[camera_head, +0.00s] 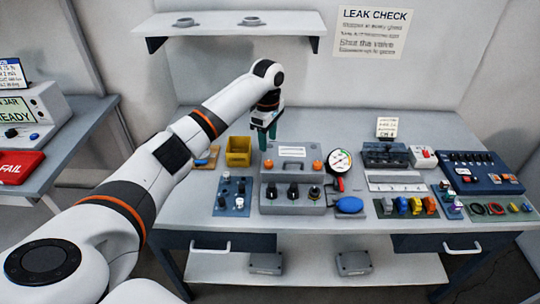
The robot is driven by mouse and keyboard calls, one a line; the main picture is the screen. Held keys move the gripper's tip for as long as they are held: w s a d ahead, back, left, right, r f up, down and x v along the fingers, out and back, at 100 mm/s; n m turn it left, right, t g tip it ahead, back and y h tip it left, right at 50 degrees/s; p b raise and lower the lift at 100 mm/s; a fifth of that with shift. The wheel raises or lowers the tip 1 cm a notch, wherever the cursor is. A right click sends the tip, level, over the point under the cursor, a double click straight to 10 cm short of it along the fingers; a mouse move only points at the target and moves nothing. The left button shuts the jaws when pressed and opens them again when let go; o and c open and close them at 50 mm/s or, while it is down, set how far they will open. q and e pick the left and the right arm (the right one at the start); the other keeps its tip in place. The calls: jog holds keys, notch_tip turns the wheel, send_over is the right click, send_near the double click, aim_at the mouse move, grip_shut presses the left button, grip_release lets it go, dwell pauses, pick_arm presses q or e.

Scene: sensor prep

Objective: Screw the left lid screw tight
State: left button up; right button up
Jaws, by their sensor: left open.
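A grey box with a lid (292,166) and a handle stands at the back middle of the table. An orange lid screw (268,164) shows at the lid's left side, and a second orange lid screw (317,165) at its right side. My left arm reaches in from the left, and my left gripper (265,138) points down with teal fingers. It is open, just behind or above the left lid screw, seemingly apart from it; the exact gap cannot be told. My right gripper is not in view.
A yellow bin (239,151) stands left of the box. In front is a grey panel with black knobs (293,198). A pressure gauge (340,161) and a blue bulb (349,205) are at right. A shelf (229,24) hangs above the table.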

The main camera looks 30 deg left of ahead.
aim_at(268, 162)
pick_arm(q)
notch_tip(268, 162, down, 4)
jog(key=shift+r+p, duration=0.15)
jog(key=shift+p, duration=0.15)
notch_tip(268, 162, down, 4)
jog(key=shift+w+f, duration=0.1)
jog(key=shift+w, duration=0.05)
jog(key=shift+f, duration=0.4)
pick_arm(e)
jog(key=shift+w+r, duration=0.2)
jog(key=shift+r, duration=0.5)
pick_arm(q)
jog(key=shift+f, duration=0.1)
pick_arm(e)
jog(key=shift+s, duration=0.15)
